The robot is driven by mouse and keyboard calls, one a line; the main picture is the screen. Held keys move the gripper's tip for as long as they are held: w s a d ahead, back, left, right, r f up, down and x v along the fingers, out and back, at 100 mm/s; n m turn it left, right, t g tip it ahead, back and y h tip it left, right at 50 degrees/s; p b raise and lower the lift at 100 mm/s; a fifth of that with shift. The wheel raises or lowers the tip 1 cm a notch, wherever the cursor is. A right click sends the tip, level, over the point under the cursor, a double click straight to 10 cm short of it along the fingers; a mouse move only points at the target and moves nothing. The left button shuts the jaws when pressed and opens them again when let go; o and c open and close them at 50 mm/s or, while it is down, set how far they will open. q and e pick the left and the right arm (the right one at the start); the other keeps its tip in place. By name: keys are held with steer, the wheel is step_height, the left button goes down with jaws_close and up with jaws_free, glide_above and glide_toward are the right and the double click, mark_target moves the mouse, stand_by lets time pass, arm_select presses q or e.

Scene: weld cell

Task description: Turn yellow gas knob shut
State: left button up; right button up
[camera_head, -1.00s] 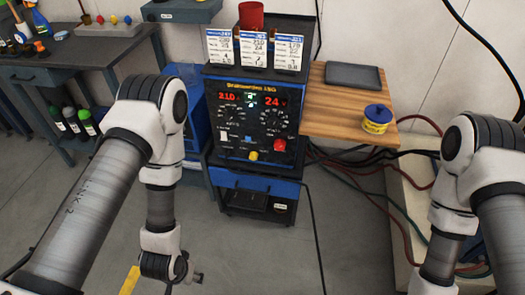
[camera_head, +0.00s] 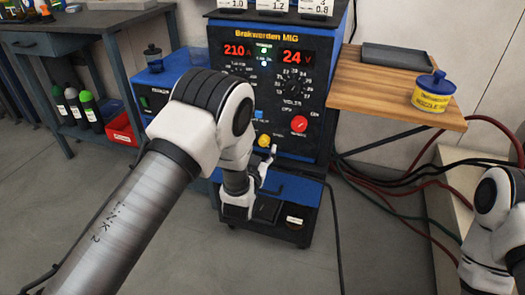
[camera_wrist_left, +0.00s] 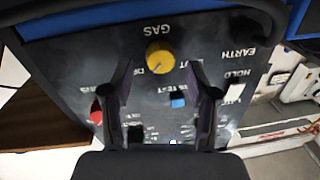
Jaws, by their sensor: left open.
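The yellow gas knob (camera_head: 264,141) is on the lower front panel of the blue and black welding machine (camera_head: 222,40). In the left wrist view the yellow gas knob (camera_wrist_left: 159,57) sits under the word GAS, beyond the fingertips and roughly midway between them. My left gripper (camera_head: 268,160) is close below the knob in the head view, partly hidden by my own wrist. In the left wrist view the left gripper (camera_wrist_left: 164,80) has its two fingers spread and nothing between them. My right gripper is out of view; only part of my right arm shows at the right edge.
A red knob (camera_head: 299,124) and a blue button (camera_head: 258,114) are close to the yellow knob. A wooden shelf (camera_head: 385,85) with a yellow and blue tin (camera_head: 432,98) juts out at the right. Hoses run along the floor at right.

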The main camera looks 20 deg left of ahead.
arm_select(q)
steer(key=shift+w, duration=1.1)
jaws_close()
steer(key=shift+a+r+n+p, duration=0.1)
steer(key=shift+r+n+p, duration=0.1)
steer(key=shift+n+p, duration=1.35)
steer(key=n+p, duration=0.2)
steer(key=n, duration=0.3)
steer(key=shift+n+g+p, duration=0.35)
steer(key=shift+g+p, duration=0.05)
steer(key=n+h+p, duration=0.1)
steer(key=n+p, duration=0.1)
steer(key=n, duration=0.2)
steer(key=shift+a, duration=0.1)
steer(key=n+p, duration=0.1)
steer(key=n, duration=0.3)
steer(key=shift+f+h+p, duration=0.1)
steer(key=shift+h+p, duration=0.2)
steer(key=shift+p, duration=0.05)
